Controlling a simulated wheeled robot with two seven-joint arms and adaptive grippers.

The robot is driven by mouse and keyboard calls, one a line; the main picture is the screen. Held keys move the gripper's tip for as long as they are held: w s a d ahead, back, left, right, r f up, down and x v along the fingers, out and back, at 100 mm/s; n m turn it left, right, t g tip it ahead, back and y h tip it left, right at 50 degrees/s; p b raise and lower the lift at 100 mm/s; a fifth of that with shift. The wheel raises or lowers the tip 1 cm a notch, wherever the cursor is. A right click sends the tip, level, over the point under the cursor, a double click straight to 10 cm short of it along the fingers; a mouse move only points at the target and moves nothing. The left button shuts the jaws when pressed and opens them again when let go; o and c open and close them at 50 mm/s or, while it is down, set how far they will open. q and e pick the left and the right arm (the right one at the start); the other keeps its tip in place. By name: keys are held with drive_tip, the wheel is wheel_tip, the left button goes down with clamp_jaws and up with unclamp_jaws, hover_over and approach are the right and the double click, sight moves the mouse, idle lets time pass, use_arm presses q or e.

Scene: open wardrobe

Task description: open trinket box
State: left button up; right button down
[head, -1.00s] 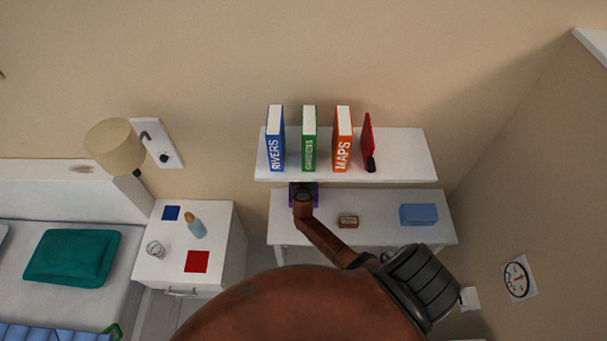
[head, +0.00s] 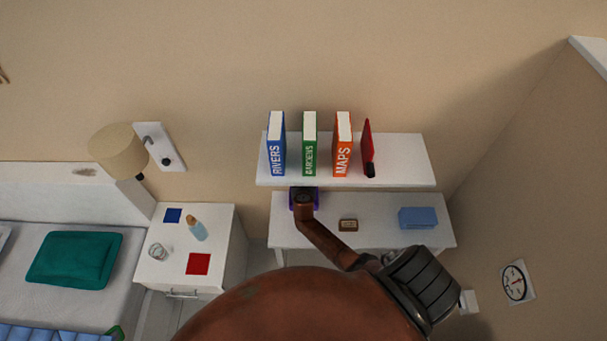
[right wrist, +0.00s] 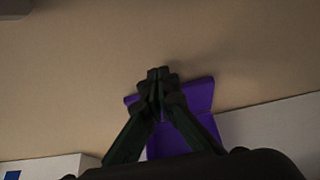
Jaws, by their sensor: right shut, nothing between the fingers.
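The trinket box is purple (right wrist: 170,140) and sits on the white desk, close to the wall. In the right wrist view a purple panel (right wrist: 202,94) stands tilted behind my fingers, like a raised lid; its exact angle is unclear. In the head view only purple edges (head: 317,198) show around my right wrist, under the shelf front. My right gripper (right wrist: 158,75) is shut and empty, in front of the purple panel and hiding part of it. I cannot tell if it touches the box. My left gripper is not in view.
A white shelf (head: 405,160) with several upright books overhangs the back of the desk (head: 385,234). A small brown box (head: 348,225) and a blue box (head: 417,217) are on the desk to the right. A white nightstand (head: 225,225) stands left of the desk.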

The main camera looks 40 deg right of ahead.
drive_tip(key=v, duration=0.7)
drive_tip(key=shift+s, duration=0.15)
drive_tip(key=shift+s+r, duration=0.1)
